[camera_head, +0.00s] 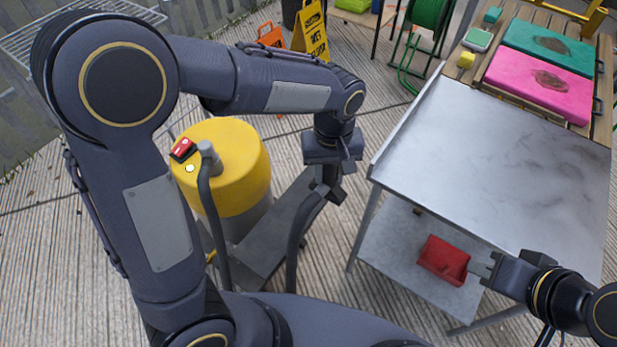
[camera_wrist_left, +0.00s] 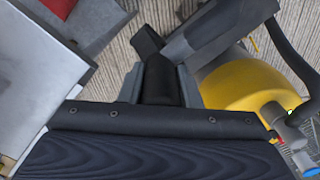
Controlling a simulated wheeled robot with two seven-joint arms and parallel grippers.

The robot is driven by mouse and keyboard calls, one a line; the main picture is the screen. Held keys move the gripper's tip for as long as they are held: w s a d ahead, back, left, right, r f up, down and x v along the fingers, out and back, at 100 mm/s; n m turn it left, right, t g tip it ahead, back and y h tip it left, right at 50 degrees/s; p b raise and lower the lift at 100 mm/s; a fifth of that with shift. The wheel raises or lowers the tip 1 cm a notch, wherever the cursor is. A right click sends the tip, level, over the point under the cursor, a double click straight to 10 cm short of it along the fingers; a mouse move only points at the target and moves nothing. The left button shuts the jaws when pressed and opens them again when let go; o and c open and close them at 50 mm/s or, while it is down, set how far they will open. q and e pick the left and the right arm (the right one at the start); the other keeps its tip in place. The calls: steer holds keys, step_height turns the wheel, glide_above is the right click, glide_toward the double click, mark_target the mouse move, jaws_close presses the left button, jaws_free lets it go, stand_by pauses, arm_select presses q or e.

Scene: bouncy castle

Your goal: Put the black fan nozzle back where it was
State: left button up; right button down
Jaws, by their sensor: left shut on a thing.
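My left gripper (camera_head: 326,188) points down in the gap between the yellow vacuum and the metal table. It is shut on a black piece, which I take for the fan nozzle; a dark hose (camera_head: 297,235) runs down from it. In the left wrist view the black nozzle (camera_wrist_left: 160,80) sits between the fingers, its far end partly hidden. The yellow-topped vacuum (camera_head: 232,160) stands left of the gripper, with a grey hose on its top and a red switch. My right gripper (camera_head: 484,268) is empty and looks open, near the table's front edge.
The metal table (camera_head: 500,150) has a bare top and a lower shelf (camera_head: 385,250) with a red bin (camera_head: 443,260). Pink (camera_head: 540,82) and green (camera_head: 548,45) boards lie at the back. A yellow wet-floor sign (camera_head: 311,32) and green hose reel (camera_head: 431,14) stand beyond.

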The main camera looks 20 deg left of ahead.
arm_select(q)
steer(key=shift+w+a+f+b, duration=0.15)
steer(key=shift+w+a+f, duration=0.8)
steer(key=shift+f, duration=0.75)
steer(key=shift+w+a+f+b, duration=0.15)
steer(key=shift+w+a+f, duration=0.8)
steer(key=shift+f, duration=0.8)
steer(key=shift+w+a+f+b, duration=0.15)
steer(key=shift+w+a+f, duration=0.8)
steer(key=shift+f, duration=0.75)
steer(key=shift+s+f, duration=0.1)
steer(key=shift+s, duration=0.05)
steer(key=o, duration=0.5)
steer(key=shift+f, duration=0.1)
steer(key=shift+c, duration=0.2)
steer(key=o, duration=0.5)
steer(key=shift+c, duration=0.2)
